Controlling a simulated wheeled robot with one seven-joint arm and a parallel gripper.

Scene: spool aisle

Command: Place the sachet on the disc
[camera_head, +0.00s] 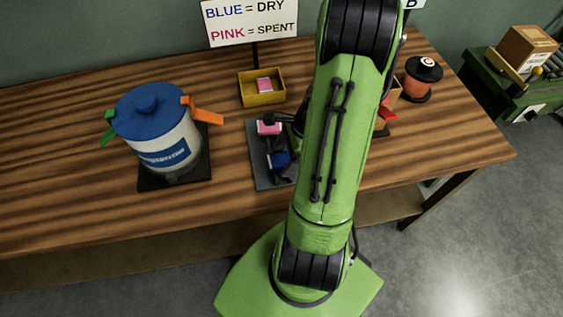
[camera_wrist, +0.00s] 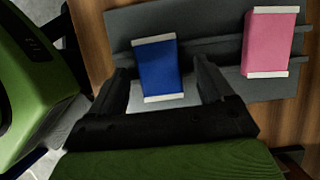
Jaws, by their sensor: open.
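A blue sachet (camera_head: 280,160) with white ends and a pink sachet (camera_head: 269,128) lie on a grey ribbed tray (camera_head: 262,176). In the wrist view, the blue sachet (camera_wrist: 158,68) is between the fingertips of my open gripper (camera_wrist: 165,82), with gaps on both sides. The pink sachet (camera_wrist: 270,42) is to its right. Another pink sachet (camera_head: 264,84) lies in a yellow bin (camera_head: 262,99). In the head view my green arm hides most of my gripper. I cannot tell which thing is the disc; an orange spool (camera_head: 417,91) has a round black top.
A white canister (camera_head: 160,150) with a blue lid (camera_head: 146,108) and orange and green tabs stands on a black pad at left. A sign (camera_head: 248,22) reads blue dry, pink spent. An open box and red item are partly hidden right of my arm. The table's left front is clear.

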